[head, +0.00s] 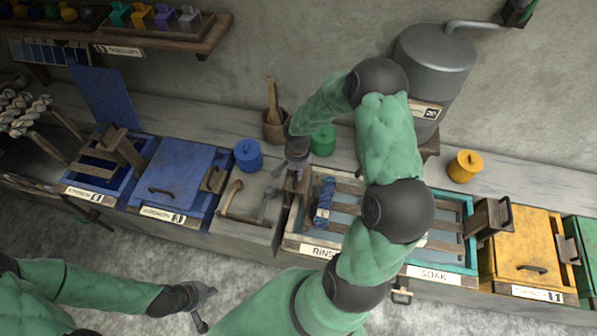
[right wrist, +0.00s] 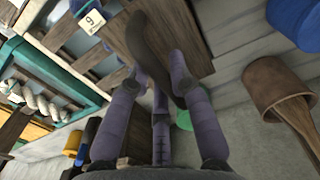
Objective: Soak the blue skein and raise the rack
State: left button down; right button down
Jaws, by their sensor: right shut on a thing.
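The blue skein (head: 325,199) lies across the wooden rack in the vat labelled RINSE (head: 290,243). It also shows in the right wrist view (right wrist: 88,27) beside a tag reading 9. My right gripper (head: 297,165) is at the left end of that rack. In the right wrist view its fingers (right wrist: 160,85) are shut around a dark curved handle (right wrist: 150,45) on a brown wooden board. The teal SOAK vat (head: 470,262) is to the right, partly hidden by my right arm. My left gripper (head: 203,306) is open and empty over the floor, in front of the bench.
Pale skeins (right wrist: 38,103) lie at the teal vat. Closed blue (head: 172,170) and yellow (head: 525,245) vats flank the middle ones. Blue (head: 248,155), green (head: 323,140) and yellow (head: 465,166) jars stand behind. A mortar (head: 275,127) and metal tank (head: 432,65) are at the back.

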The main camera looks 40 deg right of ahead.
jog(key=shift+w+f+b, duration=0.15)
jog(key=shift+f+b, duration=2.3)
jog(key=shift+f, duration=0.05)
jog(key=shift+w+f+b, duration=0.15)
jog(key=shift+f+b, duration=2.3)
jog(key=shift+b, duration=0.05)
jog(key=shift+w+f+b, duration=0.15)
jog(key=shift+f+b, duration=2.3)
jog(key=shift+f, duration=0.05)
jog(key=shift+f+b, duration=0.45)
jog(key=shift+a+r, duration=0.1)
jog(key=shift+s+a+f, duration=0.1)
jog(key=shift+s+f, duration=0.05)
jog(key=shift+f, duration=0.05)
